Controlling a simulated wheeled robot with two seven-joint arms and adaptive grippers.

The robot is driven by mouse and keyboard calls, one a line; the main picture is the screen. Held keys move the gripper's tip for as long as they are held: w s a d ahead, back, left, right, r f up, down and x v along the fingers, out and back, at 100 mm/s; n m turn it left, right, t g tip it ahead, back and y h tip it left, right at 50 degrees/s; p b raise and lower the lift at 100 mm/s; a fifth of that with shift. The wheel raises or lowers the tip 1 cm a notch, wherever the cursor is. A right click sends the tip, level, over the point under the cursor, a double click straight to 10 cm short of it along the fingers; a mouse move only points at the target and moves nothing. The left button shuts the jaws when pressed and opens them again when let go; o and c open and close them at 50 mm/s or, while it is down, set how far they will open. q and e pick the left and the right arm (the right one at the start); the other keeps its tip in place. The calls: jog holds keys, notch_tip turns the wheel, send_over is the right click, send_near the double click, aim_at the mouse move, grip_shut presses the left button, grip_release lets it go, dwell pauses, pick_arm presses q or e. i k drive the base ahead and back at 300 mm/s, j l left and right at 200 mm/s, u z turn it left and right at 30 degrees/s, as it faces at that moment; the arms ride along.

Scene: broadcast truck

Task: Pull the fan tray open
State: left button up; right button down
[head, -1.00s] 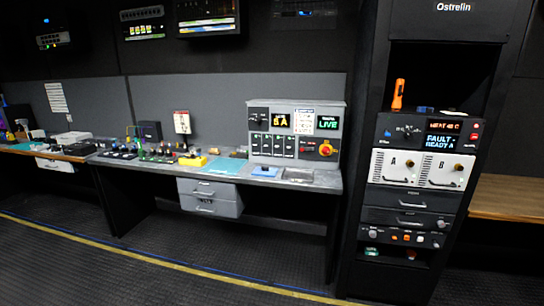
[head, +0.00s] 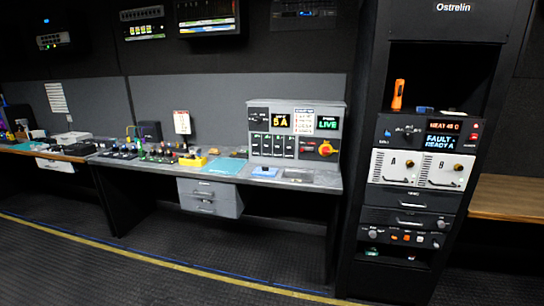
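The equipment rack (head: 366,150) stands at the right in the head view. Below its two white modules marked A (head: 392,166) and B (head: 446,171) are two dark drawer-like fronts with light pull handles, an upper one (head: 390,194) and a lower one (head: 385,215). Both look pushed in flush with the rack. One may be the fan tray, but the small label is too blurred to tell which. Neither of my grippers is in view, and nothing touches the rack fronts.
An orange handheld tool (head: 398,95) stands on the rack's open shelf. A lit fault panel (head: 440,140) sits above the modules. A grey desk (head: 325,183) with controls is to the left, a wooden bench (head: 515,200) to the right. The floor (head: 200,280) in front is clear.

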aim_at(377, 195)
jog(key=z, duration=1.25)
